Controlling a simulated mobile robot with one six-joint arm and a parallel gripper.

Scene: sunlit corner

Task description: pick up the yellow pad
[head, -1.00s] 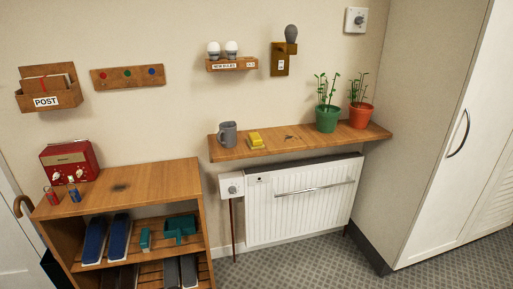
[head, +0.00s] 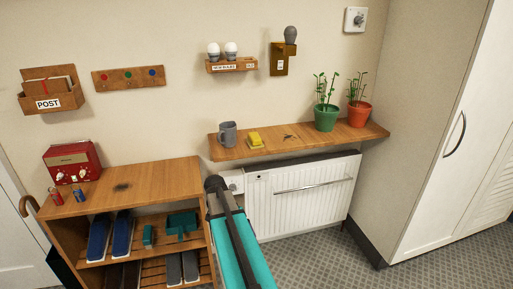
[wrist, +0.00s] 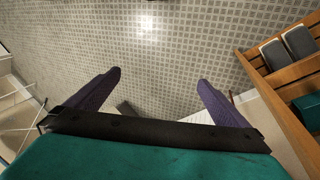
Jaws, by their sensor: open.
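The yellow pad (head: 255,140) lies on the wooden wall shelf (head: 230,153) above the radiator, just right of a grey mug (head: 228,134). The pad does not show in the wrist view. I cannot make out the fingers in that view.
A green plant pot (head: 326,117) and an orange plant pot (head: 359,114) stand right of the pad. The radiator (head: 300,205) is under the shelf. A wooden shoe rack (head: 160,180) with a red radio (head: 72,162) stands at left. Shelf between pad and pots is clear.

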